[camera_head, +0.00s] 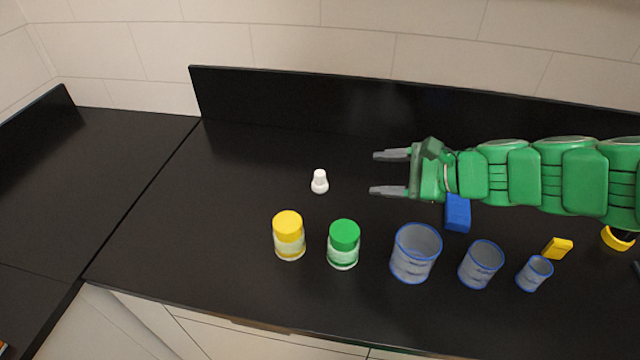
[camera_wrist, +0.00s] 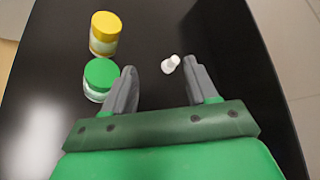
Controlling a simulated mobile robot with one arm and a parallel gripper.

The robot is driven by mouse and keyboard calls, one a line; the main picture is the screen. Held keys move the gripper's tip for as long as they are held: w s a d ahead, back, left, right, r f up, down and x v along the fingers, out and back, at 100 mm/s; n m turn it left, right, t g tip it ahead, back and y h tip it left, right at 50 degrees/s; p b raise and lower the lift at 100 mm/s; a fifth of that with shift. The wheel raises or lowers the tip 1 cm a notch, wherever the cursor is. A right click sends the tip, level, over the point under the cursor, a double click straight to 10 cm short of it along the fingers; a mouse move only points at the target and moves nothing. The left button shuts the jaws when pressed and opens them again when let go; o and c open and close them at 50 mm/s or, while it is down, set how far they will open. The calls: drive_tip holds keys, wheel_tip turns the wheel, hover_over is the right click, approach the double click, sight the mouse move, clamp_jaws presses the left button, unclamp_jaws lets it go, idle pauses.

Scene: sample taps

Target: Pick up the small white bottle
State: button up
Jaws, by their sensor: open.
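The small white bottle (camera_head: 320,182) stands on the black counter (camera_head: 230,190), left of my gripper in the head view. My gripper (camera_head: 390,173) is open and empty, its two grey fingers pointing left toward the bottle with a clear gap between. In the wrist view the bottle (camera_wrist: 171,64) shows beyond the fingertips, nearer the right finger of my gripper (camera_wrist: 165,75). Nothing hides the bottle in either view.
A yellow-lidded jar (camera_head: 289,236) and a green-lidded jar (camera_head: 343,244) stand in front of the bottle. Several blue-rimmed cups, including a large one (camera_head: 415,253), a blue block (camera_head: 457,213) and a yellow block (camera_head: 558,248) lie rightward. A low black backsplash (camera_head: 300,100) runs behind.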

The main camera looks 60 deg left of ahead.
sight(322, 179)
drive_tip(key=a+f+m, duration=0.3)
drive_tip(key=a+f, duration=0.2)
drive_tip(key=a+f+m+t+y, duration=0.1)
drive_tip(key=a+f+m, duration=0.2)
drive_tip(key=a+f, duration=0.2)
drive_tip(key=a+f+m, duration=0.4)
drive_tip(key=a+f, duration=0.2)
drive_tip(key=shift+w+a+y, duration=0.3)
drive_tip(key=shift+w+a, duration=0.05)
drive_tip(key=shift+w, duration=0.05)
drive_tip(key=shift+w+x, duration=0.2)
drive_tip(key=shift+x, duration=1.7)
drive_tip(key=shift+w+x, duration=0.2)
drive_tip(key=shift+x, duration=1.75)
drive_tip(key=shift+a+r, duration=0.1)
drive_tip(key=shift+a, duration=0.05)
drive_tip(key=c, duration=1.1)
